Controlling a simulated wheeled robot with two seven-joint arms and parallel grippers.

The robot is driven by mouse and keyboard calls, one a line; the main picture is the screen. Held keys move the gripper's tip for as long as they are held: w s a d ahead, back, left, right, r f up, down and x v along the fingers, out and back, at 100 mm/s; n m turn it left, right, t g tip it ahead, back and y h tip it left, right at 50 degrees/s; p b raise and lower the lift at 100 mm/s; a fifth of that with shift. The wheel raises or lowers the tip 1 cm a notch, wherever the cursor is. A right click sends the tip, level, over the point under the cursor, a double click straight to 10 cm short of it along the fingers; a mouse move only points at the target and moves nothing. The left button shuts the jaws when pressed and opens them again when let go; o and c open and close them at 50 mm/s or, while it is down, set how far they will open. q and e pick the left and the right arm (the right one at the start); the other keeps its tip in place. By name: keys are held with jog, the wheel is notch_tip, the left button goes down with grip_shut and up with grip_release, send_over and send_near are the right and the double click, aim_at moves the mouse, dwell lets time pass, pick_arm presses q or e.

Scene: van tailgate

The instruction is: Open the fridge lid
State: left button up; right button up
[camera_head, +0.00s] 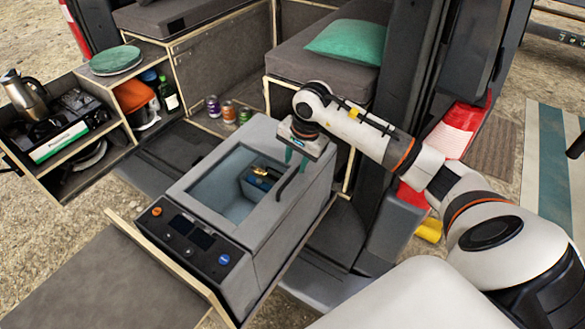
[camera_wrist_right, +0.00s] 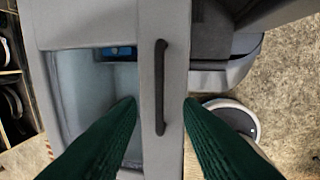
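The grey fridge box (camera_head: 268,232) stands with a control panel on its near side. Its grey top frame (camera_head: 192,178) surrounds a pale blue inner space with a blue item (camera_head: 262,178) in it; I cannot tell whether a clear pane covers it. A black bar handle (camera_head: 291,183) runs along the frame's right side. My right gripper (camera_head: 296,162) is open above the far end of the handle. In the right wrist view the green fingers (camera_wrist_right: 162,103) stand either side of the handle (camera_wrist_right: 160,70), apart from it. My left gripper is not in view.
A cabinet with a kettle (camera_head: 28,96) and a green plate (camera_head: 116,60) stands at the left. Several cans (camera_head: 229,112) stand behind the fridge. A bench with a green pillow (camera_head: 347,42) is at the back. A dark van pillar (camera_head: 385,200) rises right of the fridge.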

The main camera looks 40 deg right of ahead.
aim_at(291, 177)
jog(key=shift+w+a+f+p, duration=0.1)
jog(key=shift+w+f+p, duration=0.05)
jog(key=shift+f, duration=0.75)
jog(key=shift+w+a+f+p, duration=0.1)
jog(key=shift+w+f+p, duration=0.1)
jog(key=shift+f, duration=0.7)
jog(key=shift+w+a+f+p, duration=0.1)
jog(key=shift+w+f+p, duration=0.05)
jog(key=shift+f, duration=0.75)
grip_shut()
